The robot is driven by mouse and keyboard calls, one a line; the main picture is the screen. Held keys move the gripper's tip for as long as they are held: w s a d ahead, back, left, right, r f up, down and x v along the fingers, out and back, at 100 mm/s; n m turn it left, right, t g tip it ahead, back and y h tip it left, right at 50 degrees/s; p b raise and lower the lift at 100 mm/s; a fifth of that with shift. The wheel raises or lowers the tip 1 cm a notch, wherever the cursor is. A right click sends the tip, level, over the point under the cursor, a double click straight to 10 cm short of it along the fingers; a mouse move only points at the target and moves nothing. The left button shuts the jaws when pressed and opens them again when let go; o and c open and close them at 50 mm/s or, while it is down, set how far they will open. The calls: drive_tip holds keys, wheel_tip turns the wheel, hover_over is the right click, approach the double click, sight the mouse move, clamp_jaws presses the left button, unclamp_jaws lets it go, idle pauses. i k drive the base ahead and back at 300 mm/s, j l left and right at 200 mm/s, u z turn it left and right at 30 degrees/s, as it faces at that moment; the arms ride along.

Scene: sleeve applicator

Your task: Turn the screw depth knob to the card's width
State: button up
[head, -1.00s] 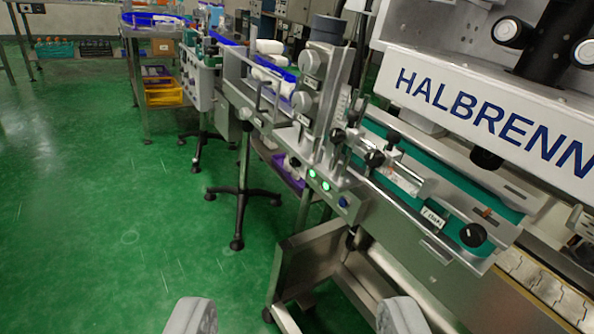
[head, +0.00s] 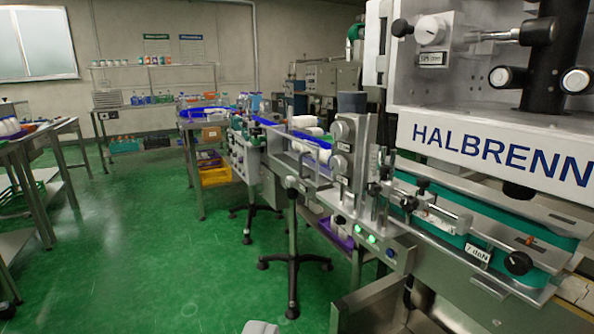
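Several knobs show on the labelling machine, and I cannot tell which is the screw depth knob. A black round knob (head: 517,263) sits at the right end of the green guide rail, beside a card reading about "7 daN" (head: 478,255). A silver knob (head: 430,30) is on the upper housing above a small card (head: 431,58) whose text is too small to read surely. Two grey dials (head: 341,131) are on the upright block, with small black knobs (head: 409,204) to its right. Only one fingertip of my gripper (head: 262,327) shows at the bottom edge, far from every knob.
The white HALBRENN housing (head: 500,150) overhangs the rail at right. A black stand (head: 293,262) rises from the floor before the conveyor. Benches (head: 35,165) stand at left. Green floor (head: 150,235) is free between them.

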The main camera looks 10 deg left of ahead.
sight(291, 181)
drive_tip(key=u, duration=0.3)
drive_tip(key=i+j+u, duration=0.1)
drive_tip(key=u, duration=0.35)
drive_tip(key=i+u, duration=0.2)
drive_tip(key=u, duration=0.2)
drive_tip(key=i+u, duration=0.2)
drive_tip(key=u, duration=0.25)
drive_tip(key=i+u, duration=0.15)
drive_tip(key=u, duration=0.3)
drive_tip(key=i+l+u, duration=0.35)
drive_tip(key=i+l, duration=0.25)
drive_tip(key=i+l+u, duration=0.3)
drive_tip(key=i+l, duration=0.9)
drive_tip(key=l, duration=0.2)
drive_tip(key=z, duration=3.15)
